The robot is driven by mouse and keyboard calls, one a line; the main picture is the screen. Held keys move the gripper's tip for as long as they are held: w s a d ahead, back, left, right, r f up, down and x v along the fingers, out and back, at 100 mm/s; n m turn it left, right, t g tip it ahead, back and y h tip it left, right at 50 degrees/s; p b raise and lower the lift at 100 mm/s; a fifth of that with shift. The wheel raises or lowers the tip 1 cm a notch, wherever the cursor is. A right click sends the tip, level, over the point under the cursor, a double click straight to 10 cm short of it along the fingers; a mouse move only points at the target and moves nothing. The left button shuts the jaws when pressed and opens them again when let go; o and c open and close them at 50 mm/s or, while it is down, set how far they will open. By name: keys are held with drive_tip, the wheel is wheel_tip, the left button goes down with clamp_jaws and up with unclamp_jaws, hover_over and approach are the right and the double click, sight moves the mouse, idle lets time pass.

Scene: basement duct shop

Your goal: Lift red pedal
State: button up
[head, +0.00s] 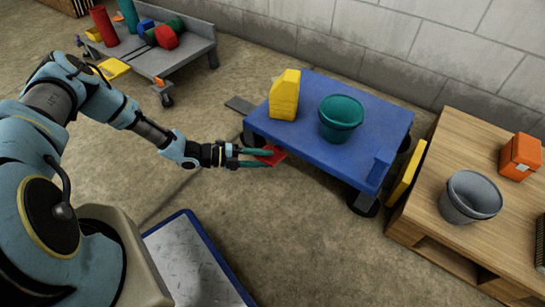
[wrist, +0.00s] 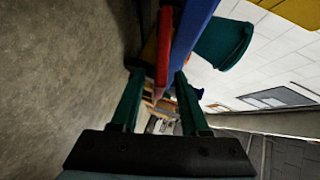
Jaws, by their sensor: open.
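The red pedal (head: 274,156) juts out low at the near left edge of the blue cart (head: 345,155). In the wrist view, the pedal (wrist: 164,45) appears as a narrow red bar beside the cart's blue edge (wrist: 192,35). My gripper (head: 267,157) is open at the pedal, with its dark green fingers pointing right toward the cart. In the wrist view, my gripper (wrist: 155,75) has its fingers spread, and the pedal's near end lies in line with the gap between them. I cannot tell whether either finger touches it.
A yellow container (head: 285,95) and a teal bucket (head: 341,118) stand on the cart. A wooden crate (head: 455,150) with a grey bucket (head: 470,196) and an orange box (head: 520,156) stands right. A grey cart (head: 185,55) holds several items. A blue-edged panel (head: 195,265) lies in front.

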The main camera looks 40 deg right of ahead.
drive_tip(key=p+v, duration=0.1)
drive_tip(key=v, duration=0.6)
idle(0.3)
drive_tip(key=shift+r, duration=0.15)
drive_tip(key=w+a+r+m+t+y, duration=0.1)
drive_tip(key=w+a+r+m+y, duration=0.15)
drive_tip(key=a+r+m, duration=0.35)
drive_tip(key=w+a+r+m+t+y+p, duration=0.1)
drive_tip(key=w+a+r+m+y, duration=0.15)
drive_tip(key=a+r+m, duration=0.4)
drive_tip(key=w+a+r+m+t+y, duration=0.1)
drive_tip(key=w+a+r+m+y, duration=0.1)
drive_tip(key=a+r+m+y, duration=0.35)
drive_tip(key=s+a+r+m+t+y+p, duration=0.2)
drive_tip(key=a+r+m+t, duration=0.5)
drive_tip(key=a+r+m, duration=1.05)
wheel_tip(320, 180, up, 40)
drive_tip(key=d+n+p, duration=0.1)
drive_tip(key=n+p, duration=0.1)
drive_tip(key=p, duration=3.5)
drive_tip(key=shift+s, duration=0.3)
